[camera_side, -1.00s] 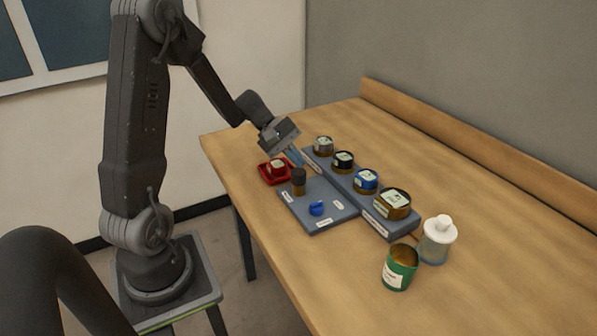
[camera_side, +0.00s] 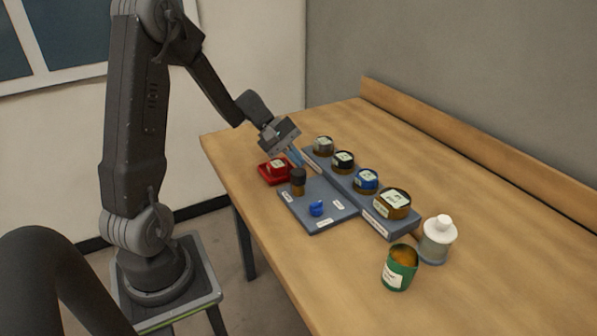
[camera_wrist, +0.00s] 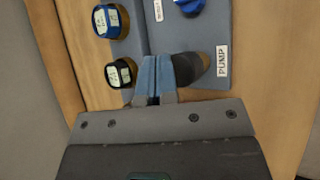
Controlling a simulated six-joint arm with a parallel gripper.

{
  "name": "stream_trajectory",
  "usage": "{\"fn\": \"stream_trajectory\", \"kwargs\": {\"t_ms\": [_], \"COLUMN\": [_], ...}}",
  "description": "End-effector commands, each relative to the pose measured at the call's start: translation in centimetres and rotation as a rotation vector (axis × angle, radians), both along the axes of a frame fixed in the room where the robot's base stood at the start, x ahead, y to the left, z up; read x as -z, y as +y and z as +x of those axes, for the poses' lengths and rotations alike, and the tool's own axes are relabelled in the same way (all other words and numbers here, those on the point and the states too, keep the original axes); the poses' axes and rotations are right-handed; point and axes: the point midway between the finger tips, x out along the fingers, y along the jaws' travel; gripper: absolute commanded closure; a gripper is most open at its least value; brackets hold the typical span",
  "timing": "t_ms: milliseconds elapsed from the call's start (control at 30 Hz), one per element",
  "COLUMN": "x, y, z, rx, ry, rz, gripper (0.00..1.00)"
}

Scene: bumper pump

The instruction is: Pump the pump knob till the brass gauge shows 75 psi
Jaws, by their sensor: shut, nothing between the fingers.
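The pump knob (camera_side: 298,174) is a dark cap on a brown stem, standing upright on the grey-blue base plate (camera_side: 328,218). In the wrist view the knob (camera_wrist: 196,69) is beside the "PUMP" label. My gripper (camera_side: 300,165) is shut and empty, its blue fingers pointing down just behind the knob. In the wrist view the fingertips (camera_wrist: 157,60) are immediately left of the knob; I cannot tell whether they touch it. The brass gauge (camera_side: 392,203) seems to be the largest, nearest one on the raised strip; its reading is too small to make out.
Grey (camera_side: 323,145), black (camera_side: 343,161) and blue (camera_side: 366,180) gauges share the strip. A blue knob (camera_side: 316,208) sits on the plate. A green can (camera_side: 397,272) and white-capped bottle (camera_side: 437,243) stand at the front right.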

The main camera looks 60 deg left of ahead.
Motion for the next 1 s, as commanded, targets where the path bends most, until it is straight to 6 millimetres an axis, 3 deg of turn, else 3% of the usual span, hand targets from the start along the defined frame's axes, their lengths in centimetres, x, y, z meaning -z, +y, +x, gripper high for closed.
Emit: {"fn": "stream_trajectory", "kwargs": {"t_ms": [1000], "x": [0.86], "y": [0.0], "z": [0.0], "rx": [0.0], "ry": [0.0], "rz": [0.0], "gripper": [1.0]}}
